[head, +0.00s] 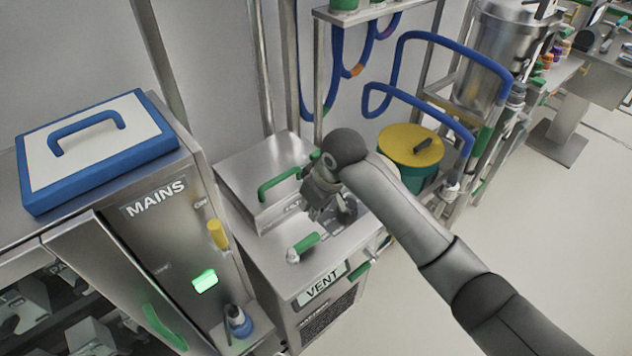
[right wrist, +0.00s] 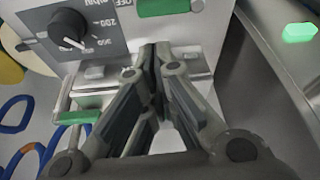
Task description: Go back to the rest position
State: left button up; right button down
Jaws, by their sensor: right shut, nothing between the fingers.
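My right arm reaches in from the lower right in the head view. My right gripper (head: 322,208) points down over the steel VENT unit (head: 338,262), close above its top. The right wrist view shows my right gripper (right wrist: 158,52) with its fingertips together and nothing held. Beyond the fingertips is a panel with a black dial (right wrist: 68,28). The exact gap between fingertips and panel cannot be told. My left gripper is not in view.
A MAINS cabinet (head: 165,225) with a blue-edged lid (head: 95,150) stands at the left. A green-handled steel box (head: 255,165) is behind my gripper. A yellow-lidded drum (head: 408,142) and blue hoses (head: 398,60) stand behind my arm. Open floor (head: 535,235) lies at the right.

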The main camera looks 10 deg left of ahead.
jog(key=s+d+f+m+t, duration=0.1)
jog(key=s+d+f+m, duration=0.3)
jog(key=s+d, duration=0.45)
jog(key=s+d+f+m, duration=0.2)
jog(key=s+d+f, duration=0.4)
jog(key=s+d, duration=0.3)
jog(key=s+d+m+h, duration=0.2)
jog(key=s+d+h, duration=0.1)
jog(key=s+d, duration=0.7)
notch_tip(320, 180, down, 31)
jog(key=s+g+b, duration=0.1)
jog(key=s+b, duration=0.2)
jog(key=b, duration=0.1)
jog(key=s+d+f+g+b, duration=0.1)
jog(key=s+d+f+b, duration=0.1)
jog(key=s+f, duration=1.3)
jog(key=shift+s+d+f, duration=0.35)
jog(key=shift+d+f, duration=0.05)
jog(key=shift+f, duration=0.5)
